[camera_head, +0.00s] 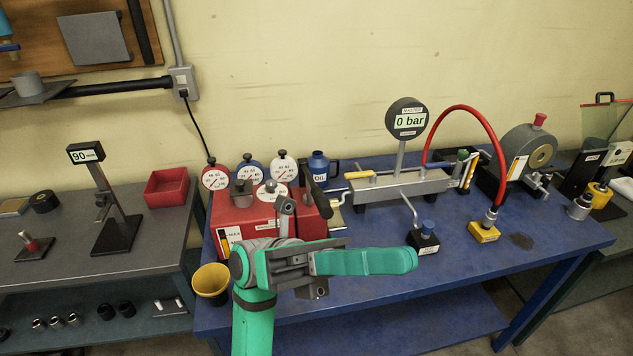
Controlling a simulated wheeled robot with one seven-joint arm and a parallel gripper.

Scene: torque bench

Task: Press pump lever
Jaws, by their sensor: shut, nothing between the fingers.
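A red unit (247,215) with small dial gauges stands at the left of the blue bench. A black lever-like bar (317,190) rises at its right side, and it may be the pump lever. A grey manifold (400,189) to its right has a yellow-gripped handle (361,175) at its left end. The master gauge (406,119) above it reads 0 bar. My gripper (300,264), at the end of my green and grey arm, is shut and empty in front of the red unit. Its fingertips are hard to make out, and my arm hides part of the red unit's front.
A red hose (467,110) arches to a yellow block (484,232) at the right. A small black block with a blue knob (424,242) sits near the bench front. A yellow cup (211,283) stands at the left edge. Bare blue bench (553,225) lies at right.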

